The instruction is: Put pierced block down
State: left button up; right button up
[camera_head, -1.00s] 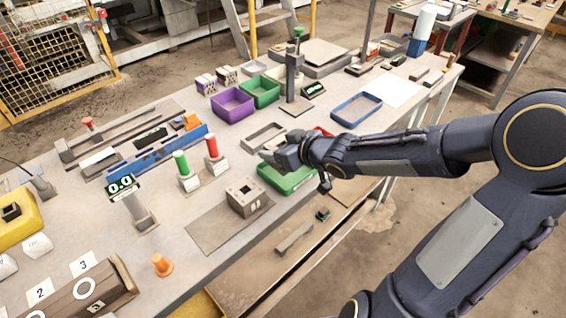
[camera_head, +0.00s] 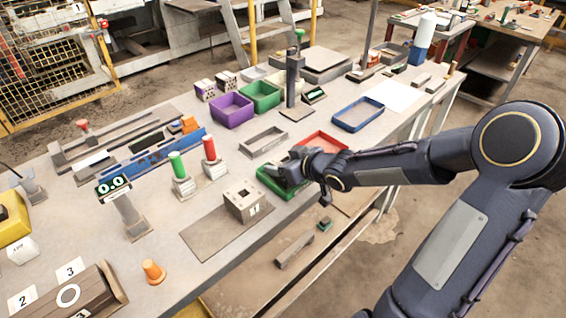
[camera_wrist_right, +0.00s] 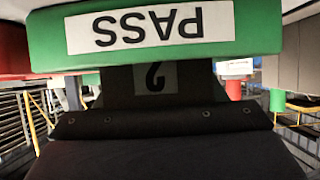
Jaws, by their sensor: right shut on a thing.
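My right gripper (camera_head: 285,174) is at the green tray (camera_head: 262,178), in front of the red tray (camera_head: 322,139). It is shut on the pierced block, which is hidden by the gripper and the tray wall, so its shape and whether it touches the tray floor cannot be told. In the right wrist view the green tray's wall (camera_wrist_right: 50,40), with an upside-down PASS label, covers the fingertips. A grey block with a square hole in its top (camera_head: 244,203) stands on the brown-grey mat (camera_head: 205,236), left of the tray. My left gripper is not in view.
A grey open frame (camera_head: 263,141) lies behind the green tray. Red (camera_head: 209,148) and green (camera_head: 177,164) cylinders stand to the left. The table's front edge is close to the green tray, with a lower shelf (camera_head: 265,265) beneath.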

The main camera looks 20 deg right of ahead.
jog(key=o, duration=0.9)
jog(key=shift+f, duration=0.1)
jog(key=shift+r, duration=0.2)
jog(key=s+d+r+m+g+h+p, duration=0.1)
jog(key=s+d+r+m+h+p, duration=0.15)
jog(key=s+r+p, duration=0.4)
jog(key=s+d+r+m+g+h+p, duration=0.1)
jog(key=s+d+r+m+h+p, duration=0.2)
jog(key=s, duration=0.6)
jog(key=s+a+r+g+y+b, duration=0.1)
jog(key=s+a+g+y, duration=0.3)
jog(key=s+a, duration=0.6)
jog(key=s+r+y, duration=0.1)
jog(key=s, duration=0.2)
jog(key=shift+s, duration=0.25)
